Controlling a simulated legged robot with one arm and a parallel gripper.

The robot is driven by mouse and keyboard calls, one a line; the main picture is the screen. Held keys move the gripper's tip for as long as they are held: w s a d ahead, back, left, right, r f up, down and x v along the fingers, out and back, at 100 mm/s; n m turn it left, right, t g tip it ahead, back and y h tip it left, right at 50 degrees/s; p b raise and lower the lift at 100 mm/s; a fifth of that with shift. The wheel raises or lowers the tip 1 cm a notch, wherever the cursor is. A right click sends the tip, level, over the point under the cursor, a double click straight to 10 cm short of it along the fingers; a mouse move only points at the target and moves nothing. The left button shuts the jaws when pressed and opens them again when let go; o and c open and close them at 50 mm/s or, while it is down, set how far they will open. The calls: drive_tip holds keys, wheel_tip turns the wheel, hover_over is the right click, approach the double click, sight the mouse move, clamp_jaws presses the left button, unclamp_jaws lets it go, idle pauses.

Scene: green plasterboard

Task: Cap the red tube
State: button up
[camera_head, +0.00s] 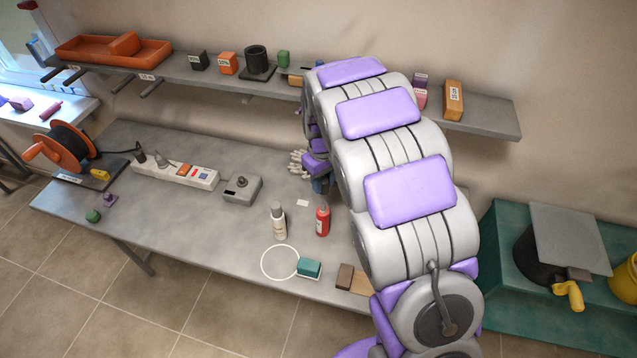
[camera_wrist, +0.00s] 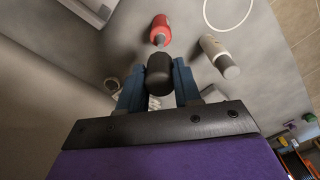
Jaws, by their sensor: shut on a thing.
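The red tube (camera_head: 322,222) stands upright on the grey workbench, right of a white-and-grey bottle. In the wrist view the red tube (camera_wrist: 161,24) shows at the top, its narrow dark tip towards my gripper. My gripper (camera_wrist: 158,67) has blue fingers shut on a black cap (camera_wrist: 159,76). The cap appears close to the tube's tip in the wrist view, with a small gap in the picture; I cannot tell the true distance. In the head view my gripper (camera_head: 320,184) is mostly hidden behind my arm, above the bench behind the tube. The cap is hidden there.
The white-and-grey bottle (camera_head: 278,221) stands close left of the tube. A grey switch box (camera_head: 241,190), power strip (camera_head: 175,172) and teal block (camera_head: 309,267) sit on the workbench (camera_head: 130,220). A loaded shelf (camera_head: 290,88) runs along the wall behind.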

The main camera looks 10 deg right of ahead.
sight(323, 193)
drive_tip(key=shift+f+b, duration=0.55)
drive_tip(key=shift+f, duration=1.95)
drive_tip(key=shift+s+f, duration=0.1)
drive_tip(key=shift+f, duration=1.9)
idle(1.4)
drive_tip(key=o, duration=1.6)
drive_tip(key=shift+c, duration=0.2)
drive_tip(key=shift+r, duration=0.1)
drive_tip(key=shift+r+p, duration=0.9)
drive_tip(key=shift+r, duration=2.55)
